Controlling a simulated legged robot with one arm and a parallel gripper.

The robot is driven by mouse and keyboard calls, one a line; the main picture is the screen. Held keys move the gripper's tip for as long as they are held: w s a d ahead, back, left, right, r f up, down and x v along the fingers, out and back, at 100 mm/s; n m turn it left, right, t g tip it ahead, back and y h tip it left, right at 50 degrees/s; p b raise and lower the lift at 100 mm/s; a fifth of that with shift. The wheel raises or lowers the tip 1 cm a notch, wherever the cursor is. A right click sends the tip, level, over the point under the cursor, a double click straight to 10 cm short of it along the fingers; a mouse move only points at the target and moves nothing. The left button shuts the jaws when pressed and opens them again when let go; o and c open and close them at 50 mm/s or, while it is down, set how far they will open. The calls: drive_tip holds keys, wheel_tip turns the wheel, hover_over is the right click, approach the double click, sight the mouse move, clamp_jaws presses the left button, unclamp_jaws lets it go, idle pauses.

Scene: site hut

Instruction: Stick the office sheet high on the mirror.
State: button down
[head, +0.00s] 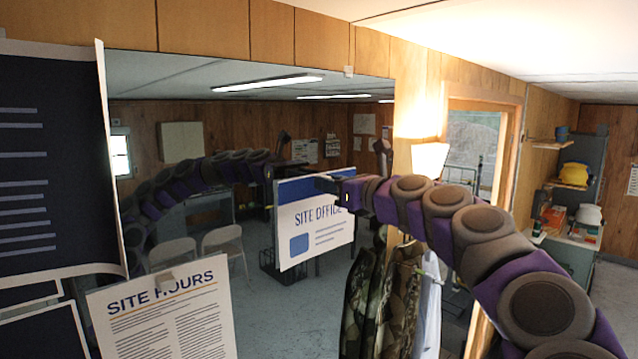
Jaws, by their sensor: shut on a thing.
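The office sheet (300,244), white with a blue band and "SITE OFFICE" on it, hangs from my gripper (330,184) near the middle of the head view. My gripper is shut on its upper edge. The sheet is in front of the large wall mirror (235,125), towards its right side and below its top edge. I cannot tell whether the sheet touches the glass. The mirror reflects my arm, chairs and ceiling lights. Its lower part is partly hidden by sheets and hanging clothes.
A "SITE HOURS" sheet (165,318) is at lower left, and a dark sheet (55,165) covers the far left. Camouflage clothes (385,295) hang below my arm. A lit wall lamp (430,158) and a window (472,150) are right of the mirror. A shelf (548,143) stands further right.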

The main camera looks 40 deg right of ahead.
sight(310, 180)
drive_tip(key=a, duration=0.4)
drive_tip(key=shift+s+a+r, duration=0.15)
drive_tip(key=shift+r, duration=0.2)
drive_tip(key=d, duration=0.6)
drive_tip(key=a, duration=0.5)
drive_tip(key=shift+s+a, duration=0.1)
drive_tip(key=shift+a, duration=0.15)
drive_tip(key=d, duration=0.5)
drive_tip(key=a, duration=0.2)
drive_tip(key=s+a, duration=0.1)
drive_tip(key=a, duration=0.1)
drive_tip(key=shift+a+p, duration=0.35)
drive_tip(key=shift+a, duration=0.05)
drive_tip(key=d, duration=0.5)
drive_tip(key=shift+w+a+p, duration=0.15)
drive_tip(key=shift+w+a, duration=0.05)
drive_tip(key=shift+a, duration=1)
drive_tip(key=shift+w+a+p, duration=0.15)
drive_tip(key=shift+w+a, duration=0.05)
drive_tip(key=shift+a, duration=1)
drive_tip(key=shift+w+d, duration=0.2)
drive_tip(key=shift+w, duration=0.05)
drive_tip(key=shift+d+f+p, duration=0.1)
drive_tip(key=shift+d+p, duration=0.15)
drive_tip(key=shift+p, duration=0.2)
drive_tip(key=shift+d, duration=0.35)
